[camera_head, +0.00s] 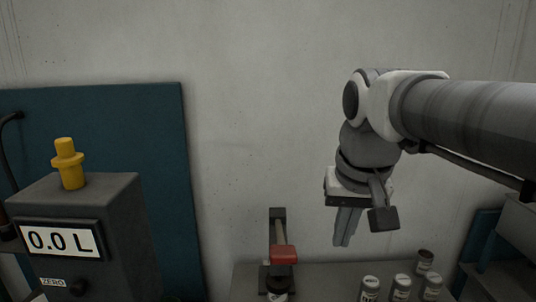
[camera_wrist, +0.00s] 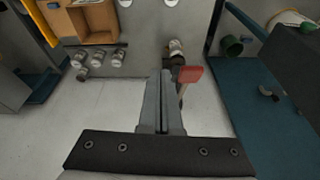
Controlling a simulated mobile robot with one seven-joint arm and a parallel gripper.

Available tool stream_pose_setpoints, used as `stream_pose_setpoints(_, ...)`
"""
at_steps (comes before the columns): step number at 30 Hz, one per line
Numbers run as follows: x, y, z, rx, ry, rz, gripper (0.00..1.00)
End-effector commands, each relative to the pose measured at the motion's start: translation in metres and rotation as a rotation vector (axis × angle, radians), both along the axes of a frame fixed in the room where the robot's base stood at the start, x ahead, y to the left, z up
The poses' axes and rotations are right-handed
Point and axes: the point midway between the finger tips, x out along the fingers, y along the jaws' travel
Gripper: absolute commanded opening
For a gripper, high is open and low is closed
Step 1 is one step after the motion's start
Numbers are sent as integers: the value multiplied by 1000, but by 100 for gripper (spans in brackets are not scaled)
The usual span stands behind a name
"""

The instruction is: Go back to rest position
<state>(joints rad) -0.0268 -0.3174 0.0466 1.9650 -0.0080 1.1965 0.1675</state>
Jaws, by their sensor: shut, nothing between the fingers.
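My gripper (camera_head: 346,228) hangs from my arm at the right of the head view, pointing down, above a grey shelf and in front of the pale wall. Its fingers are together and empty. In the wrist view my gripper (camera_wrist: 163,80) shows as two closed fingers reaching over the floor. A lever with a red handle (camera_head: 284,254) stands left of and below the gripper in the head view. In the wrist view the red handle (camera_wrist: 190,74) appears just right of the fingertips; I cannot tell the exact gap.
A dark box with a "0.0 L" display (camera_head: 60,239) and yellow knob (camera_head: 69,165) stands at left before a blue panel (camera_head: 150,120). Several small cans (camera_head: 402,286) stand on the grey shelf (camera_head: 335,275). A jar (camera_head: 277,290) sits below the lever. A wooden box (camera_wrist: 95,22) shows at upper left.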

Motion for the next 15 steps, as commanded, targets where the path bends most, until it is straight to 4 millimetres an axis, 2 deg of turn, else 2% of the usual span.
stream_pose_setpoints(1, -15, -4, -10, -3, -23, 6, 0)
stream_pose_setpoints(6, -55, -14, -44, -16, -101, 42, 0)
stream_pose_setpoints(10, -80, -20, -70, -25, -148, 63, 0)
stream_pose_setpoints(15, -97, -23, -92, -33, -185, 80, 0)
